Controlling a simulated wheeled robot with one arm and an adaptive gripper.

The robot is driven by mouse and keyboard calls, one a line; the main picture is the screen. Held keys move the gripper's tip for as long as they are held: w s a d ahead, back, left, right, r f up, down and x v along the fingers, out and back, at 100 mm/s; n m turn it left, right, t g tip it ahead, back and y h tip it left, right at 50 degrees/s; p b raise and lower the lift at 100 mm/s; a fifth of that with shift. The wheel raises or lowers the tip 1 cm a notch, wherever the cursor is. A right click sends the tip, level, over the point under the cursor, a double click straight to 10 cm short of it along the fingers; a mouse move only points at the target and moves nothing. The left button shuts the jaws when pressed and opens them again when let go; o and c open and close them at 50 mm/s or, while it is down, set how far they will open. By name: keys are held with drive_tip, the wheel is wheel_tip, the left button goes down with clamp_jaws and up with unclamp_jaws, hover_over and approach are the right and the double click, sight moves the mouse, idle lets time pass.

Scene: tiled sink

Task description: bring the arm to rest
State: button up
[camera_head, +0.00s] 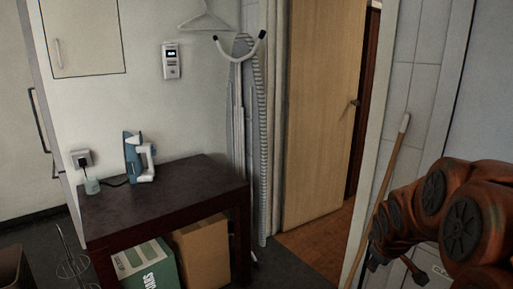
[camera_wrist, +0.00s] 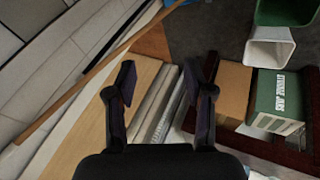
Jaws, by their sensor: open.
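My gripper (camera_wrist: 163,85) is in the wrist view, with its two dark fingers well apart and nothing between them. Beyond the fingers the wrist view shows the floor side of the room, tilted. In the head view my orange arm is folded at the right edge, in front of the tiled wall. The gripper itself cannot be made out clearly in the head view.
A dark table (camera_head: 165,195) bears an iron (camera_head: 139,158); a green box (camera_head: 147,265) and a cardboard box (camera_head: 203,252) stand under it. An ironing board (camera_head: 250,140) leans beside the wooden door (camera_head: 322,110). A wooden stick (camera_head: 384,187) leans near my arm. Floor shows before the door.

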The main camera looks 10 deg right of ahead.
drive_tip(key=s+a+r+m+g+y+p, duration=0.1)
drive_tip(key=s+a+r+p, duration=0.5)
drive_tip(key=s+a, duration=0.6)
drive_tip(key=s+a+r+m+g+y+p, duration=0.2)
drive_tip(key=s+a+r+g+p, duration=0.3)
drive_tip(key=s+a, duration=0.7)
drive_tip(key=a+r+y+p, duration=0.1)
drive_tip(key=a+r, duration=0.1)
drive_tip(key=a, duration=0.1)
drive_tip(key=shift+s+a+r+g, duration=0.25)
drive_tip(key=shift+r+g, duration=0.05)
drive_tip(key=shift+r, duration=0.05)
drive_tip(key=shift+c, duration=0.9)
drive_tip(key=shift+d, duration=0.15)
drive_tip(key=shift+c, duration=0.2)
